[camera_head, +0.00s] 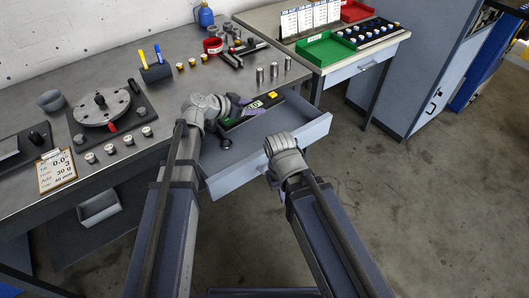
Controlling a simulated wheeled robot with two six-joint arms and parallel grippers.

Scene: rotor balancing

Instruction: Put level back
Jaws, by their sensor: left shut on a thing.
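The level (259,106), a long dark bar with yellow-green and red marks, is at the back of the open grey drawer (312,134). I cannot tell whether it touches the drawer floor. My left gripper (238,106) reaches over the drawer's back left part and is shut on the level. Its wrist hides part of the grip. My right gripper (270,168) is at the drawer's front panel, with its fingers mostly hidden behind its wrist.
A small dark round thing (225,144) lies in the drawer. On the bench stand a rotor disc (102,108), several small weights, steel cylinders (274,70) and a pen holder (156,72). A side table (343,52) holds green and red trays.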

